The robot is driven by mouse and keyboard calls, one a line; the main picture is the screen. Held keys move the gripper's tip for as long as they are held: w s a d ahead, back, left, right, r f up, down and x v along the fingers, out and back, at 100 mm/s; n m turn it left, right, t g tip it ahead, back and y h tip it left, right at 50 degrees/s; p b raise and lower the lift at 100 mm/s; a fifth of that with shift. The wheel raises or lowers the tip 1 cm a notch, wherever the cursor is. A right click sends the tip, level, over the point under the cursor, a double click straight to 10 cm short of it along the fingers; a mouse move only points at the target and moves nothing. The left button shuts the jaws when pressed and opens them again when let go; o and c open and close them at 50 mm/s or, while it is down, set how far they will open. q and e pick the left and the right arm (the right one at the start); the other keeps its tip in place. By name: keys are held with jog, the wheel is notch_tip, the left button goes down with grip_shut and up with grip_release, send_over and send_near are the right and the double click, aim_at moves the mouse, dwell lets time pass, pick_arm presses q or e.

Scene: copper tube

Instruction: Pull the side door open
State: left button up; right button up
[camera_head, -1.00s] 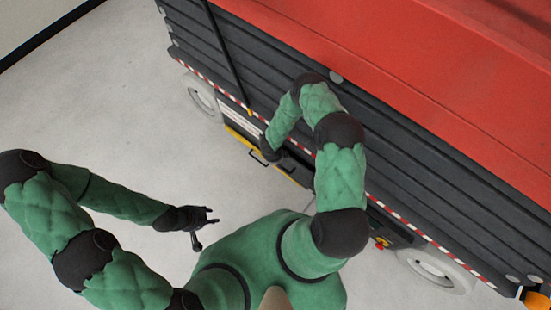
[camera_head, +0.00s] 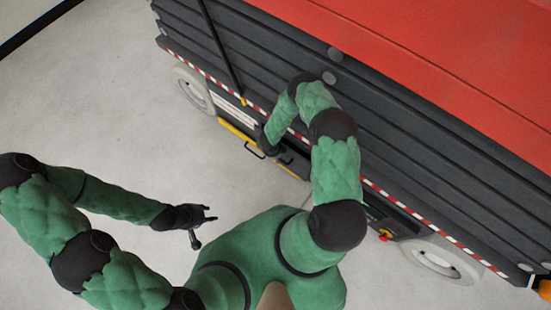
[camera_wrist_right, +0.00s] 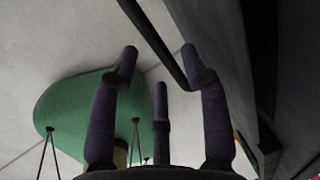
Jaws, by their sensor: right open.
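The side door is on the low dark side of the red and grey machine, around a dark panel (camera_head: 290,163) beside a yellow strip (camera_head: 236,130). A thin black handle (camera_head: 254,151) sticks out from this side. My right gripper is by the handle in the head view, mostly hidden by its own wrist. In the right wrist view my right gripper (camera_wrist_right: 160,75) has its fingers spread, and a dark bar (camera_wrist_right: 155,40) passes among them, near the right finger; I cannot tell contact. My left gripper (camera_head: 212,213) is open and empty over the floor, away from the machine.
The machine's ribbed grey side (camera_head: 410,155) and red top (camera_head: 390,50) fill the upper right. A pale wheel (camera_head: 193,90) and another wheel (camera_head: 440,261) stand at its lower edge. The grey floor (camera_head: 95,100) at left is clear.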

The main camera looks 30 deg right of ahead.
jog(key=shift+w+d+f+b, duration=0.15)
jog(key=shift+f+b, duration=0.25)
jog(key=shift+f, duration=0.45)
grip_shut()
